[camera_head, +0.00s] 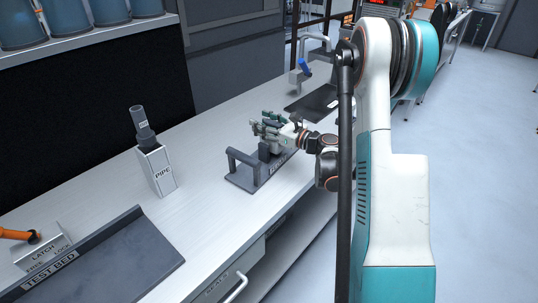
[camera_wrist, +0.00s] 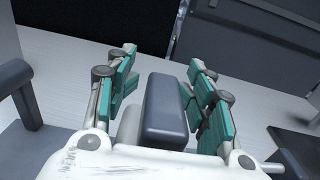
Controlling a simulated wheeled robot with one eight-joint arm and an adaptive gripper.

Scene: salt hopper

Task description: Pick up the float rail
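A dark grey block or bar (camera_wrist: 165,108) lies between the two teal fingers of my gripper (camera_wrist: 168,85) in the wrist view. I take it to be the float rail, but its far part is hidden. My gripper (camera_head: 268,128) is open, with a finger on each side of the block and some gap visible. In the head view my gripper is over the far part of a dark grey labelled stand (camera_head: 240,181) on the white bench. The fingers and wrist hide much of that part and the label. A raised dark handle-like bar (camera_head: 243,158) stands at the stand's near end.
On the white bench (camera_head: 200,215) a white holder marked PIPE (camera_head: 156,170) carries a grey pipe (camera_head: 142,127). A dark test bed (camera_head: 125,265) and a latch block (camera_head: 42,246) are at lower left. A dark flat plate (camera_head: 315,104) lies beyond my gripper.

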